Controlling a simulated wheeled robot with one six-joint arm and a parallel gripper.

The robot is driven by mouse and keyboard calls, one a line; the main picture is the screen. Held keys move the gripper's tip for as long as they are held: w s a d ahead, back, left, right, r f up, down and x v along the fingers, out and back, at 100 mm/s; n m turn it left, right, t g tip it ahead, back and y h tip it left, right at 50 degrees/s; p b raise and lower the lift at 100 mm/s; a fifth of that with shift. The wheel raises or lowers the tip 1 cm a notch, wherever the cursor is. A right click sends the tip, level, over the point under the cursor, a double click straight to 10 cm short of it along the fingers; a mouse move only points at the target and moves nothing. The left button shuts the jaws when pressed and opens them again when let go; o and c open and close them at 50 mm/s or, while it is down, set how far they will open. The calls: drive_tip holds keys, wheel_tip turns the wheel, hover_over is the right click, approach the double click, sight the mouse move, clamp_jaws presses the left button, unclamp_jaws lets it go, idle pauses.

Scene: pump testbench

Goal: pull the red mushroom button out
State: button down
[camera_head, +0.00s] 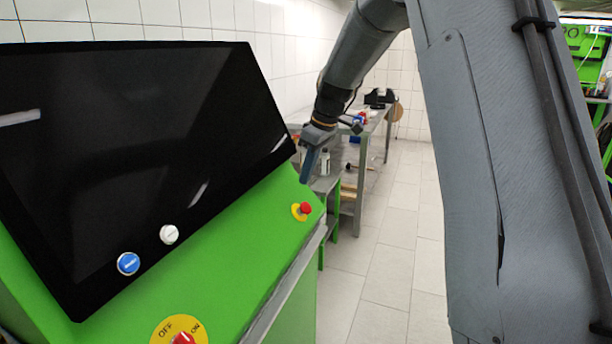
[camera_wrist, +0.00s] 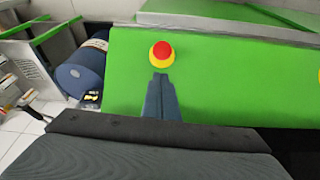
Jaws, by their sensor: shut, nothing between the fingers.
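The red mushroom button (camera_head: 305,207) sits on a yellow round base on the green sloped panel (camera_head: 250,235), near its right end. The button also shows in the wrist view (camera_wrist: 162,50), just beyond my fingertips. My gripper (camera_head: 307,180) is shut and empty, above the panel and close to the button. In the wrist view my gripper (camera_wrist: 160,77) has its fingers together, with the tips at the near edge of the yellow base. I cannot tell whether they touch it.
A large black screen (camera_head: 140,150) stands behind the panel. A blue button (camera_head: 128,264), a white button (camera_head: 169,234) and a red switch on a yellow OFF/ON plate (camera_head: 181,338) are to the left. A workbench (camera_head: 360,165) stands behind. A blue roll (camera_wrist: 82,72) is beside the panel.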

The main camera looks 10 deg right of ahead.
sight(306, 205)
drive_tip(key=p+x, duration=0.2)
drive_tip(key=x, duration=0.5)
drive_tip(key=shift+f, duration=0.4)
drive_tip(key=shift+s+d+r, duration=0.45)
drive_tip(key=shift+d+r, duration=0.1)
drive_tip(key=shift+d, duration=0.1)
drive_tip(key=shift+s, duration=0.1)
drive_tip(key=shift+s+d, duration=0.1)
drive_tip(key=shift+d, duration=0.1)
drive_tip(key=a+p+v, duration=0.1)
drive_tip(key=p+v, duration=0.3)
drive_tip(key=v, duration=0.6)
drive_tip(key=shift+w+r+p, duration=0.2)
drive_tip(key=shift+w+p, duration=0.1)
drive_tip(key=shift+p, duration=0.05)
drive_tip(key=shift+s, duration=0.1)
drive_tip(key=s+f+m+h+b, duration=0.1)
drive_tip(key=s+f+m+b, duration=0.1)
drive_tip(key=s, duration=0.8)
drive_tip(key=s+f+m+h+b, duration=0.1)
drive_tip(key=s+f+m, duration=0.3)
drive_tip(key=s+f, duration=0.3)
drive_tip(key=s+f+m+g+b, duration=0.1)
drive_tip(key=s+f, duration=0.4)
drive_tip(key=s, duration=0.9)
drive_tip(key=a+m+b, duration=0.1)
drive_tip(key=m, duration=0.1)
drive_tip(key=shift+s+m+h+b, duration=0.2)
drive_tip(key=shift+m+h+b, duration=0.1)
drive_tip(key=shift+m+h, duration=0.1)
